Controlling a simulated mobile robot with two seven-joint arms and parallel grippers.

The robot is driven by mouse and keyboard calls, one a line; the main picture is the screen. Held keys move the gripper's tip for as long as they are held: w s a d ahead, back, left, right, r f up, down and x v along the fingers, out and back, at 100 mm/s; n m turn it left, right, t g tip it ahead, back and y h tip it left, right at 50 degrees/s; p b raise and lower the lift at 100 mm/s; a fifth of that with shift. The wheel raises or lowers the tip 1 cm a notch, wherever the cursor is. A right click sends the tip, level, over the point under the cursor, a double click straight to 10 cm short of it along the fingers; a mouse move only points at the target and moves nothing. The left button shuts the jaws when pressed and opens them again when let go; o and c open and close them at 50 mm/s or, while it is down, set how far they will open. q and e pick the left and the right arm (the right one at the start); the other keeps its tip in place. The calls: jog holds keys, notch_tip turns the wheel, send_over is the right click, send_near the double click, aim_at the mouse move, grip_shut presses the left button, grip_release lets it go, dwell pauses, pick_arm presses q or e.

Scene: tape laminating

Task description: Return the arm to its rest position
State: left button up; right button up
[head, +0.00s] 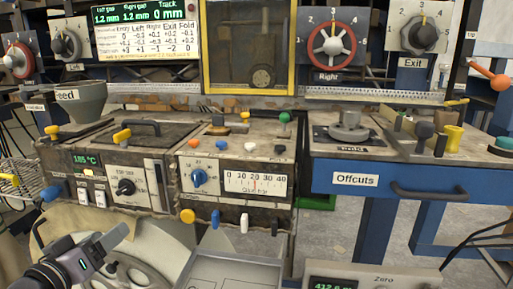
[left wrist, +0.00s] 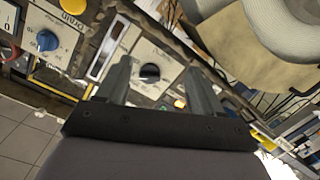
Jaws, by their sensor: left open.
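My left gripper (head: 108,242) is low at the left of the head view, in front of the machine's left section. In the left wrist view its two fingers stand apart with nothing between them (left wrist: 156,75), so it is open and empty. Behind the fingers, the left wrist view shows the machine's front panel with a black knob (left wrist: 150,72) and a blue knob (left wrist: 47,41). My right gripper is in neither view.
The laminating machine's worktop (head: 220,140) spans the middle, with levers and knobs along its front. A blue Offcuts drawer (head: 355,180) is at the right. A grey tray (head: 230,272) and a scale with a display (head: 335,283) stand at the front.

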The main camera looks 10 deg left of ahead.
pick_arm(q)
jog(key=s+d+f+m+g, duration=0.2)
jog(key=s+d+f+g, duration=0.1)
jog(key=s+f, duration=0.3)
jog(key=s+d+f+m+g, duration=0.1)
jog(key=s+d+f+g, duration=0.2)
jog(key=f, duration=0.5)
jog(key=s+d+f+m+g+y, duration=0.1)
jog(key=s+d+f+m+g, duration=0.2)
jog(key=s, duration=0.4)
jog(key=s+d+f+g, duration=0.1)
jog(key=s+f+g, duration=0.35)
jog(key=s, duration=0.25)
jog(key=w+d+t+h+p, duration=0.1)
jog(key=w+d+t+p, duration=0.2)
jog(key=p, duration=0.7)
jog(key=w+t, duration=0.2)
jog(key=t, duration=0.2)
jog(key=shift+w+m+h, duration=0.2)
jog(key=shift+m+h, duration=0.1)
jog(key=shift+h, duration=0.1)
jog(key=shift+t, duration=0.35)
